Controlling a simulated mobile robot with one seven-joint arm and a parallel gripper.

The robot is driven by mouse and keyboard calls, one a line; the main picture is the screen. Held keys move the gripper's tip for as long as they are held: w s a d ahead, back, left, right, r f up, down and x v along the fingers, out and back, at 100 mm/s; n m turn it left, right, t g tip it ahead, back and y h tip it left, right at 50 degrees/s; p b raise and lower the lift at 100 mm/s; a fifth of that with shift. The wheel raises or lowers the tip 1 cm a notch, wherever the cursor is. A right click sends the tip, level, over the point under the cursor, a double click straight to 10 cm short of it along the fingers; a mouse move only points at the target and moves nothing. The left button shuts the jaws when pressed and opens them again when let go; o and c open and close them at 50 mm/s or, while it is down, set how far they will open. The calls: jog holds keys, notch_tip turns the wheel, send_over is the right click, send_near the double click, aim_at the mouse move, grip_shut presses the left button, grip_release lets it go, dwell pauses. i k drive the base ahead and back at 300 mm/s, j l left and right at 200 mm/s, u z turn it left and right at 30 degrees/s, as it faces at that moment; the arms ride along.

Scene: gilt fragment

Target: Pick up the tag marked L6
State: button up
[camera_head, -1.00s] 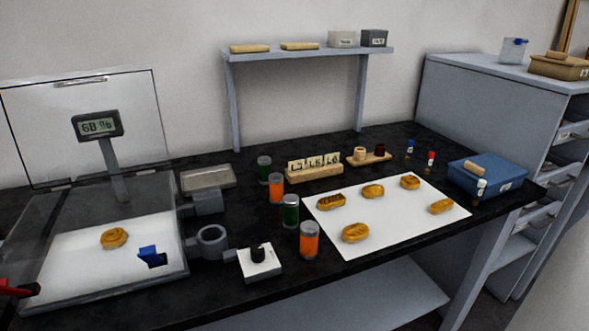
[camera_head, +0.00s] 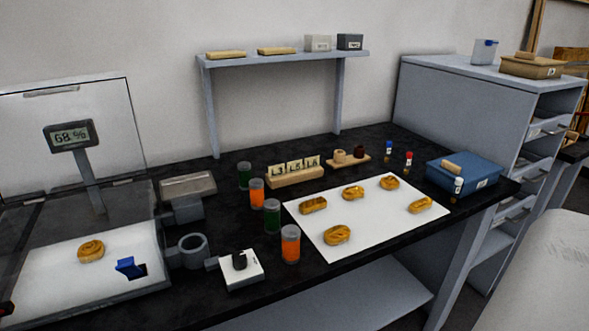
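Several small cream tags (camera_head: 293,168) stand upright side by side in a wooden rack (camera_head: 296,179) at the back middle of the black bench. They carry dark letters and digits beginning with L. The print is too small and blurred for me to tell which one reads L6. The rack stands behind the white sheet and to the right of the jars. Nothing is touching the tags.
A white sheet (camera_head: 395,235) holds several golden pieces. Green and orange jars (camera_head: 290,244) stand left of it. A clear-lidded case and display (camera_head: 70,136) occupy the left. A wooden holder (camera_head: 348,158) sits right of the rack, a blue box (camera_head: 480,180) farther right.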

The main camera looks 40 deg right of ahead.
aim_at(310, 163)
jog(key=z, duration=1.25)
